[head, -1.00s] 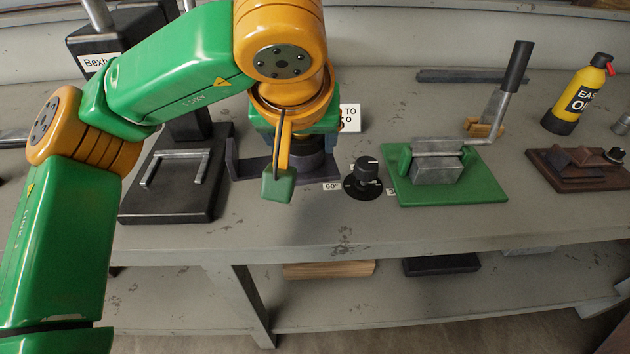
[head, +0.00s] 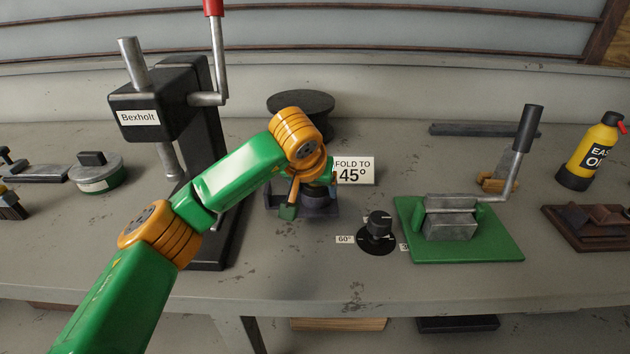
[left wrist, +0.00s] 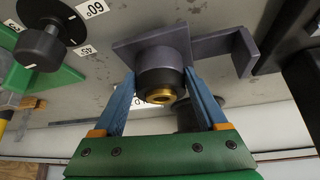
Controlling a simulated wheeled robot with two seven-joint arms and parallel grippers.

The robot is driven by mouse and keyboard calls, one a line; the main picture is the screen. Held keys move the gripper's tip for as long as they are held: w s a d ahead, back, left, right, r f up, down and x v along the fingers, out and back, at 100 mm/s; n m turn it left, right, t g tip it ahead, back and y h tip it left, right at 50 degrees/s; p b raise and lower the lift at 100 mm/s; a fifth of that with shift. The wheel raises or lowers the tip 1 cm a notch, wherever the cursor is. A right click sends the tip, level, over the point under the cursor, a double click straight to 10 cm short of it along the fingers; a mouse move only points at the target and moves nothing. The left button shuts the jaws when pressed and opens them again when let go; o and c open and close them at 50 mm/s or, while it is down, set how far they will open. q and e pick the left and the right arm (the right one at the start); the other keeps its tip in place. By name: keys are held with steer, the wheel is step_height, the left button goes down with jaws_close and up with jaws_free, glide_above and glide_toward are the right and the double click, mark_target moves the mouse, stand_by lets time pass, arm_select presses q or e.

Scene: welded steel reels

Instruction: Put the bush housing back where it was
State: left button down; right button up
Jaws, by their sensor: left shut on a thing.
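The bush housing (left wrist: 158,78), a dark round body with a brass bush (left wrist: 166,96) in its end, sits between the blue fingers of my left gripper (left wrist: 163,86) in the left wrist view. The gripper is shut on it. The housing is at the flat plate of a purple-grey bracket (left wrist: 124,49); I cannot tell if it is fully seated. In the head view my left gripper (head: 310,190) is over the same bracket (head: 276,203), beside the "fold to 45°" sign (head: 354,171), and hides most of the housing. My right gripper is not in view.
A black press marked Bexholt (head: 150,108) stands left of the bracket. A black dial (head: 379,226) and a green-based folding tool (head: 464,238) are to the right. A dark round reel (head: 300,102) stands behind. The bench front is mostly clear.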

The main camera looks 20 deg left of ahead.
mark_target(313, 197)
arm_select(q)
step_height(313, 197, down, 3)
steer(key=shift+w+f, duration=0.1)
steer(key=shift+w, duration=0.05)
jaws_free()
steer(key=shift+s, duration=0.2)
steer(key=shift+s, duration=0.1)
steer(key=v, duration=1.2)
